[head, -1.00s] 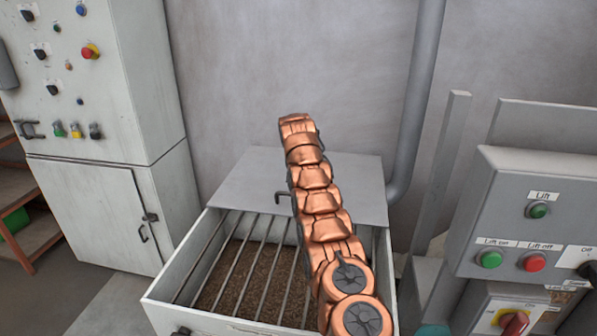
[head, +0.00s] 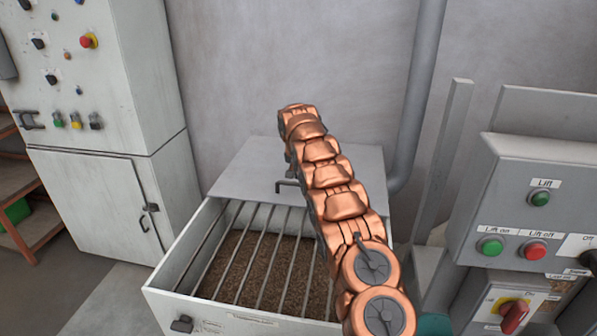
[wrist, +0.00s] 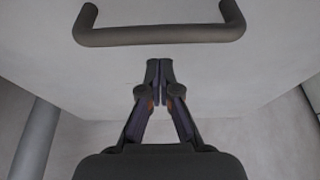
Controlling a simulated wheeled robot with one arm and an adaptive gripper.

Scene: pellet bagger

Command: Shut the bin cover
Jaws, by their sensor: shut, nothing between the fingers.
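The bin (head: 165,285) is a pale open-topped box with metal bars over brown pellets. Its flat grey cover (head: 245,165) is at the back, leaving the barred top uncovered. A dark bent handle (head: 287,184) is on the cover, close to my copper arm; the wrist view shows this handle (wrist: 160,36) across the top, against the pale cover (wrist: 215,75). My gripper (wrist: 159,68) is shut and empty, its fingertips just below the handle in that picture. Contact with the handle is not visible. In the head view my arm hides the gripper and part of the cover.
A control cabinet (head: 95,190) stands at the left. Button boxes (head: 520,200) are close on the right, beside a grey post (head: 445,160). A pipe (head: 415,100) runs down the wall behind. Free floor shows at front left.

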